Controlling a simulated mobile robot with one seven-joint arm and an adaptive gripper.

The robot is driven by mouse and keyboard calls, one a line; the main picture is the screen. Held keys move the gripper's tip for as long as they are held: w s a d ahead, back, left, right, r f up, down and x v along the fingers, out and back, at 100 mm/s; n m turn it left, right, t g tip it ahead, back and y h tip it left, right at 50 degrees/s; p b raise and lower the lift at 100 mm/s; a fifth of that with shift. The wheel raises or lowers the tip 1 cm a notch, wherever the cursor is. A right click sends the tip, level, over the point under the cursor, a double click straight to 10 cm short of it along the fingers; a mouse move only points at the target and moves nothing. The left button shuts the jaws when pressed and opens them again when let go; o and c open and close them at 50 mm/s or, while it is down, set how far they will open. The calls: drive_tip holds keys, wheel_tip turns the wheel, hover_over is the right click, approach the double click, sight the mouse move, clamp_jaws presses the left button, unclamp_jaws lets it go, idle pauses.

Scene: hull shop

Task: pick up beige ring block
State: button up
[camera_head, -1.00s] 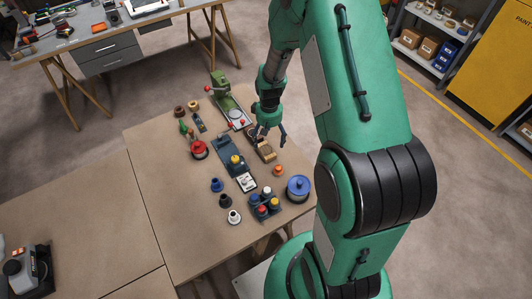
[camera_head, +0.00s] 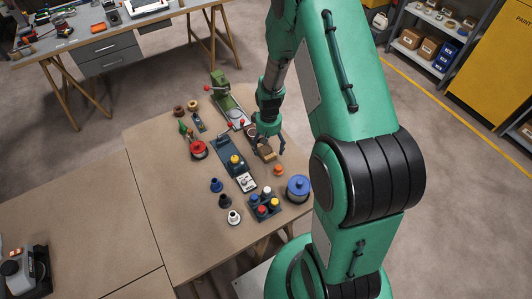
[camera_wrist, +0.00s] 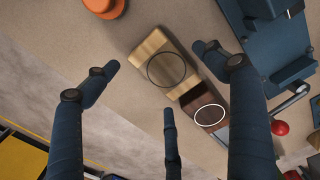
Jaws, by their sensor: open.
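The beige ring block (camera_wrist: 157,54) is a light wooden block with a dark ring on its top. In the wrist view it lies at the upper middle, between and beyond my fingertips. It also shows in the head view (camera_head: 267,153), just below my gripper (camera_head: 268,144). A dark brown block with a white ring (camera_wrist: 214,93) lies against or very near its lower right end. In the wrist view my gripper (camera_wrist: 155,60) is open, with three dark blue fingers spread around the beige block and nothing held. Whether any finger touches the block I cannot tell.
An orange knob-like piece (camera_wrist: 104,5) stands near the beige block. A blue-grey fixture (camera_wrist: 275,45) is on the other side. In the head view, a blue lidded pot (camera_head: 298,188) and a tray of coloured pegs (camera_head: 264,206) stand nearer.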

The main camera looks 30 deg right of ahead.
drive_tip(key=shift+f, duration=0.6)
drive_tip(key=c, duration=1.3)
